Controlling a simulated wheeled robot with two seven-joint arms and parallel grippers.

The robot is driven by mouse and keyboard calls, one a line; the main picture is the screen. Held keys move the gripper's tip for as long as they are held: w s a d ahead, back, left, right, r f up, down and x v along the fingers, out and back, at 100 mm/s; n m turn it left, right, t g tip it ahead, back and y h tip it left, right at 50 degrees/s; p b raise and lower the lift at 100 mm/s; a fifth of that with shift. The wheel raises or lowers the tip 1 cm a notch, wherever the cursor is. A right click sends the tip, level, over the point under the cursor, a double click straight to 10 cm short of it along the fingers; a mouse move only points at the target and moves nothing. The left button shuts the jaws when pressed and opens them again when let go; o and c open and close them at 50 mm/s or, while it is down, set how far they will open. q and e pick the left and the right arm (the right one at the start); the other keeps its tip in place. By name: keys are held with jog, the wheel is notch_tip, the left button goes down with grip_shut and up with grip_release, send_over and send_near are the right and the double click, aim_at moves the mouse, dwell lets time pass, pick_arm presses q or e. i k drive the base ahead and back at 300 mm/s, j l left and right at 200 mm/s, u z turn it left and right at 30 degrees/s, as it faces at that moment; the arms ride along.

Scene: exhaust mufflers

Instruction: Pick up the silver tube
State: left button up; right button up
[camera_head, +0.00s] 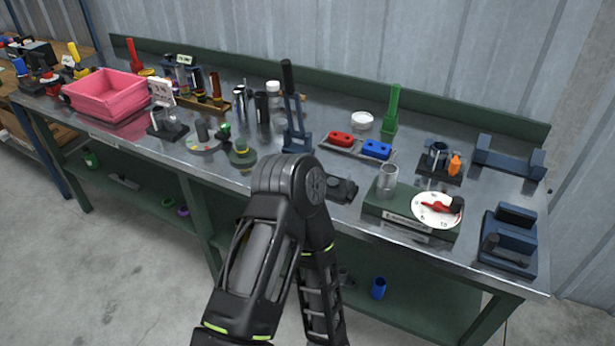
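A clear-edged silver tube (388,178) stands upright on the green box of a dial scale (412,212), at the right front of the bench. Other silver cylinders (239,104) stand near the middle back, partly behind other items. One of my black arms rises from the bottom centre. Its bent joint is in front of the bench edge, left of the scale. No gripper fingers of mine can be made out, and nothing is seen touching the tube on the scale.
A dark object (343,189) lies between my arm and the scale. A tray with red and blue blocks (358,148) is behind the scale. A dark blue fixture (508,243) is at right. A pink bin (105,93) is at left.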

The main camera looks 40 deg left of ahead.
aim_at(388, 174)
jog(key=u, duration=0.7)
